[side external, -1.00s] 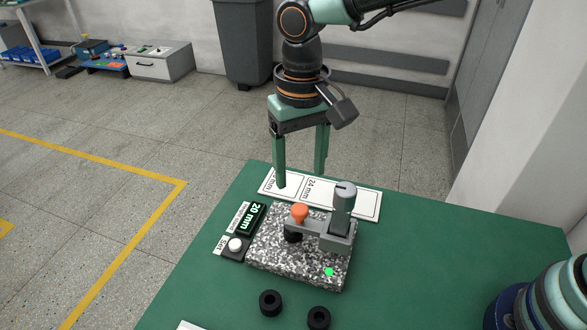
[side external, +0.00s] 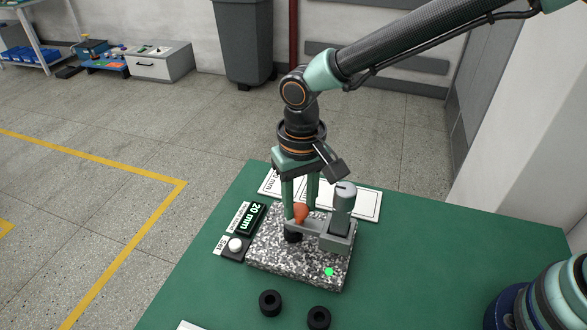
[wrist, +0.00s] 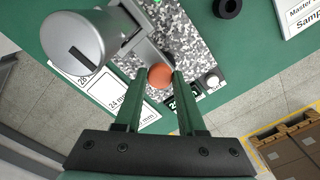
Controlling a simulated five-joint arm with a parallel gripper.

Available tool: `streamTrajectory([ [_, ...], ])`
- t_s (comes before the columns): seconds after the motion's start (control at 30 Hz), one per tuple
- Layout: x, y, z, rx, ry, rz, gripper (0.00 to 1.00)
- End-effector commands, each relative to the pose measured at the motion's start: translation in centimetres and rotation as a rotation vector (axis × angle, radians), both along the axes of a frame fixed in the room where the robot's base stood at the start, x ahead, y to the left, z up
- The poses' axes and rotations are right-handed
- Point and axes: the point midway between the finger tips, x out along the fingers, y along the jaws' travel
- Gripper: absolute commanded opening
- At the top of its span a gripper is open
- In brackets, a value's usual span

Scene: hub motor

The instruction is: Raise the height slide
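The height gauge has a grey column (side external: 343,205) on a speckled stone plate (side external: 270,262). A grey arm reaches left from the column and carries an orange knob (side external: 301,213), with a black part below it. My gripper (side external: 300,208) points down at the knob, with one finger on each side of it. In the wrist view, the knob (wrist: 160,75) fills the space between the fingertips (wrist: 160,80) and appears to touch both. The near finger hides part of the knob in the side view. The display (side external: 250,218) reads 20 mm.
A white button (side external: 235,245) sits left of the plate. Two black rings (side external: 270,303) (side external: 318,318) lie in front on the green table (side external: 420,265). A white marked card (side external: 368,204) lies behind the gauge. The table's right side is mostly clear.

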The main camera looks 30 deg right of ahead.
Motion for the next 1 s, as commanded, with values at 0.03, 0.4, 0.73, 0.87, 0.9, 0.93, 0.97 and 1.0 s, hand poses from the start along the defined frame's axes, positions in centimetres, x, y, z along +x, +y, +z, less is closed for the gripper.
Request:
streamTrajectory([
  [0.03,-0.02,-0.02,0.0,-0.001,0.001,0.0,0.07],
  [0.4,-0.03,-0.03,0.01,-0.001,0.001,0.0,0.0],
  [0.73,-0.05,-0.04,0.01,-0.001,0.002,0.0,0.0],
  [0.87,-0.05,-0.04,0.01,-0.001,0.002,0.0,0.0],
  [0.9,-0.05,-0.04,0.01,-0.002,0.002,0.0,0.0],
  [0.93,-0.05,-0.04,0.01,-0.002,0.002,0.0,0.0],
  [0.97,-0.05,-0.04,0.01,-0.002,0.002,0.0,0.0],
  [1.0,-0.06,-0.05,0.01,-0.002,0.002,0.0,0.0],
])
